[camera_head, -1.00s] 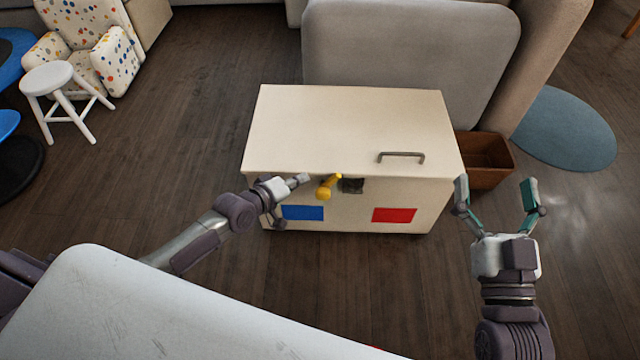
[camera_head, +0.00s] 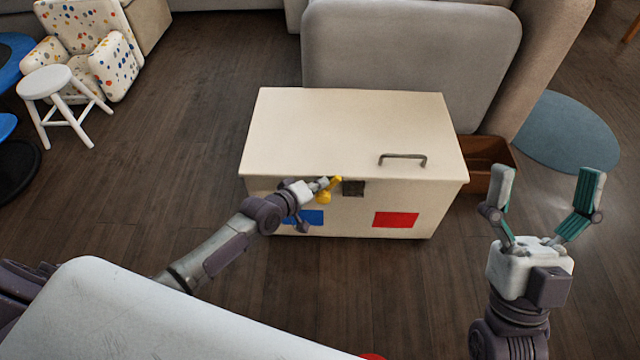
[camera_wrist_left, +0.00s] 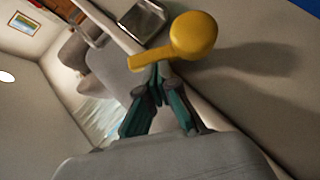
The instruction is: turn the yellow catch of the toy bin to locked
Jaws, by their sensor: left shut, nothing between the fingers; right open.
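The toy bin (camera_head: 340,130) is a cream box with its lid down and a grey handle on top. Its yellow catch (camera_head: 325,195) sits on the front face just under the lid edge, left of a dark metal plate (camera_head: 353,188). In the left wrist view the catch (camera_wrist_left: 195,36) shows a round knob and a short arm. My left gripper (camera_head: 325,183) is shut and empty, its tips right at the catch; whether they touch it I cannot tell. My right gripper (camera_head: 545,190) is open and empty, right of the bin.
The bin front bears a blue patch (camera_head: 305,217), partly behind my left gripper, and a red patch (camera_head: 396,220). A brown box (camera_head: 487,160) stands right of the bin, a grey cushioned seat (camera_head: 410,50) behind it. A white stool (camera_head: 60,95) is far left.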

